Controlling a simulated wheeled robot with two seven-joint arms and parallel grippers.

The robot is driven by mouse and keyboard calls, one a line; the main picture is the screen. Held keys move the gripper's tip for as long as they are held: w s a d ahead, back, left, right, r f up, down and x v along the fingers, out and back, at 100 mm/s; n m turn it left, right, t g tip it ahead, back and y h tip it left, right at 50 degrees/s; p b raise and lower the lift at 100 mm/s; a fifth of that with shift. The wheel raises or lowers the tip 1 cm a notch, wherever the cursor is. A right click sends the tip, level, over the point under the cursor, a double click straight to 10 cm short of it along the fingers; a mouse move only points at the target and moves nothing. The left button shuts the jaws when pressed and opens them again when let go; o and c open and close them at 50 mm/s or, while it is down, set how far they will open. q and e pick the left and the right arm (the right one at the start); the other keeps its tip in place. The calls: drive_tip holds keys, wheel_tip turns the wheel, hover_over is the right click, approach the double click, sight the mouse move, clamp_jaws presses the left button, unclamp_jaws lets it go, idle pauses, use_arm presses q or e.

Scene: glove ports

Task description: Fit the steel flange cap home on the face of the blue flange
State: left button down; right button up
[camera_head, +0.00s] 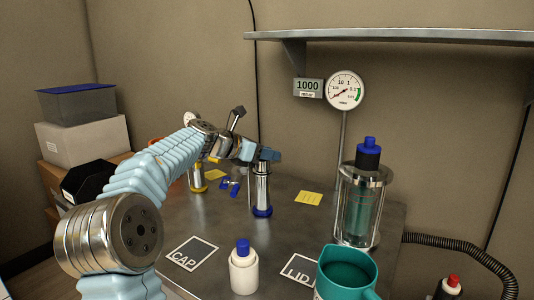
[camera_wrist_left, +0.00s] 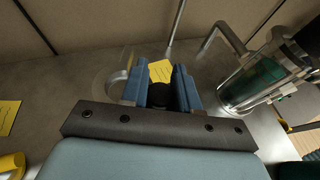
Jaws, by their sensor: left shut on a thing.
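My left gripper (camera_head: 262,154) is over the top of the steel post with the blue base ring, the blue flange (camera_head: 262,190). In the left wrist view the blue fingers of my left gripper (camera_wrist_left: 160,92) are shut on a dark, knob-like part (camera_wrist_left: 161,97), which seems to be the grip of the steel flange cap. The cap's steel disc is hidden by the fingers and palm. The flange's face is also hidden under the gripper, so I cannot tell whether the cap touches it or sits level. The right gripper is not in view.
A yellow-ringed post (camera_head: 196,178) and a blue clamp (camera_head: 230,185) stand left of the blue flange. A glass vessel (camera_head: 360,205), white bottle (camera_head: 243,270) and teal jug (camera_head: 345,275) stand right and front. The CAP square (camera_head: 192,254) is empty.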

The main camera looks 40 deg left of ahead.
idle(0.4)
use_arm(q)
drive_tip(key=c, duration=0.8)
unclamp_jaws()
drive_tip(key=shift+f, duration=0.1)
drive_tip(key=shift+o, duration=0.2)
drive_tip(key=v, duration=1.3)
drive_tip(key=shift+s+a, duration=0.1)
drive_tip(key=shift+s, duration=0.25)
